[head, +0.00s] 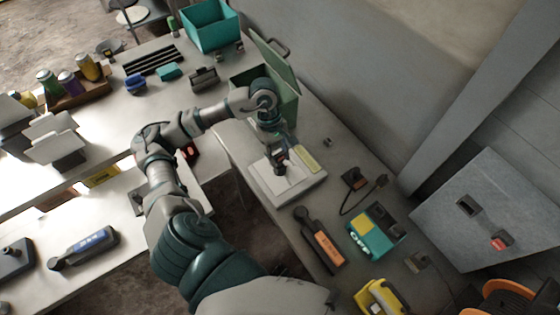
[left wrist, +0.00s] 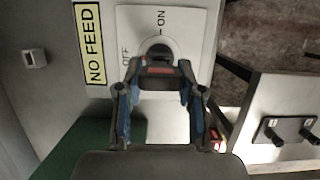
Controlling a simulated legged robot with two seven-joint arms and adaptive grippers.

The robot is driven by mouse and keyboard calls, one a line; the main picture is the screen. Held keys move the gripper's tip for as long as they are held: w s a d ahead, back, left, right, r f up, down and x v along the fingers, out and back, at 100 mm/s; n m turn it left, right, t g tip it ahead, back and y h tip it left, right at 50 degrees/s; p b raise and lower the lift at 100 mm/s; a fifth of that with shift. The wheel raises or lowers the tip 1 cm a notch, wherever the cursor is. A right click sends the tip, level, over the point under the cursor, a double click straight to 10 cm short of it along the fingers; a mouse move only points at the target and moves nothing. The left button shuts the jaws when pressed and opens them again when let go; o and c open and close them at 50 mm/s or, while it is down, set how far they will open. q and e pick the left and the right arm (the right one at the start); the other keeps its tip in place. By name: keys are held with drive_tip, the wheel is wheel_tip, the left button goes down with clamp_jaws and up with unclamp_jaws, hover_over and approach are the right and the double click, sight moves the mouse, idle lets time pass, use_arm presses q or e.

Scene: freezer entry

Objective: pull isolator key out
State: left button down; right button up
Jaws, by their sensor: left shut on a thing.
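The isolator is a white box (head: 296,187) on the grey bench, with a yellow label along one edge. In the left wrist view its white face (left wrist: 190,25) carries the words ON and OFF beside a round switch, and the yellow label (left wrist: 91,45) reads NO FEED. My left gripper (head: 280,158) is over the box face, its blue-sided fingers shut on the isolator key (left wrist: 157,70), a small dark and red piece at the switch. The fingers hide much of the key, and I cannot tell how deep it sits. My right gripper is not in view.
A green open-lidded box (head: 288,98) stands just behind my left gripper. An orange-labelled tool (head: 322,244), a teal device (head: 372,232) and a cabled plug (head: 355,179) lie at the right. A grey panel (head: 490,215) stands beyond them. A gap separates the two benches.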

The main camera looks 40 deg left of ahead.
sight(281, 155)
use_arm(q)
drive_tip(key=shift+r, duration=0.1)
drive_tip(key=shift+r+p, duration=1.75)
drive_tip(key=shift+r, duration=1)
drive_tip(key=shift+f, duration=0.1)
